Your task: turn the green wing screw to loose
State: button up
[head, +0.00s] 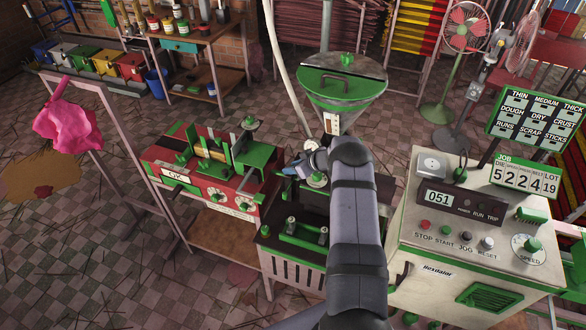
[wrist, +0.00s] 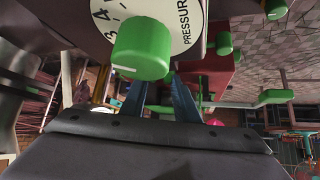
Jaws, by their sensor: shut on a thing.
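My gripper (head: 292,170) is at the left side of the middle machine in the head view, with its blue fingers pointing left. In the wrist view the two blue fingers of my gripper (wrist: 160,97) stand a little apart, with a small green piece between them. I take this piece to be the green wing screw (wrist: 158,108); most of it is hidden, and its turn angle cannot be told. A larger green knob (wrist: 142,50) on a white PRESSURE dial (wrist: 187,15) overlaps the fingertips from above.
A red and green machine (head: 205,178) stands just left of my gripper. A green-rimmed hopper (head: 342,88) rises behind it. A control box (head: 470,225) reading 051 stands to the right. Other green knobs (wrist: 224,43) are close in the wrist view.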

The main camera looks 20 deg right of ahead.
jog(key=shift+w+r, duration=0.1)
jog(key=shift+r, duration=0.05)
jog(key=o, duration=1)
jog(key=shift+o, duration=0.2)
jog(key=shift+b+v, duration=1.3)
jog(key=shift+v, duration=2.35)
